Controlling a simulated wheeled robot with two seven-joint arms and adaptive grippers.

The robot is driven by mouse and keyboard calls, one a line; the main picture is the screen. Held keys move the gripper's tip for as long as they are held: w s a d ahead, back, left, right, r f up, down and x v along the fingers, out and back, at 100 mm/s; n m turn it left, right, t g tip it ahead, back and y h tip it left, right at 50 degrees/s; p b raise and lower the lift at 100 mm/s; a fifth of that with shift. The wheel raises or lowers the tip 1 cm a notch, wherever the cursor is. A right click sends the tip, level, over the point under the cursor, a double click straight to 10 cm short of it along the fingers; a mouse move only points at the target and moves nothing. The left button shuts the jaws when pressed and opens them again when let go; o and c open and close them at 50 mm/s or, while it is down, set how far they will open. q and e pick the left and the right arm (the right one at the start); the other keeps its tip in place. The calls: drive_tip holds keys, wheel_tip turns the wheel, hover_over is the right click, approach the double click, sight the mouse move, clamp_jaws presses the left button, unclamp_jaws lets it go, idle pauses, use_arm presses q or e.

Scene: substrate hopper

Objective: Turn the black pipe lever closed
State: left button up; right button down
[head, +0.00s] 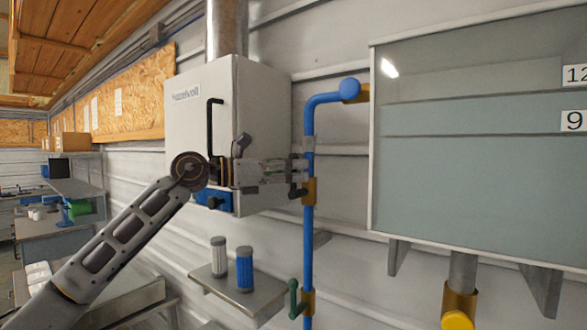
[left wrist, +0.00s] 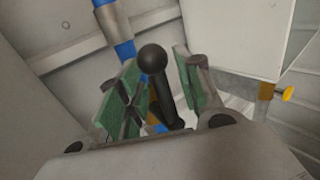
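The black pipe lever (head: 298,192) sits at the upper brass valve (head: 309,190) on the blue vertical pipe (head: 309,235). In the left wrist view the black lever (left wrist: 153,60) shows as a round knob on a dark shaft. My left gripper (head: 298,170) is at the valve, reaching in from the left. Its green-padded fingers (left wrist: 157,78) are apart, one on each side of the lever. The lever looks nearer the left pad; I cannot tell whether it touches. In the head view the fingers partly cover the lever and pipe. My right gripper is in neither view.
A white box (head: 270,100) with a black handle (head: 211,125) is on the wall behind my left arm. A green lever (head: 293,298) is on the lower valve. A shelf (head: 215,282) holds two cylinders. A large glass-fronted hopper (head: 470,190) stands to the right.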

use_arm(q)
drive_tip(key=c, duration=0.7)
clamp_jaws()
drive_tip(key=shift+s, duration=0.1)
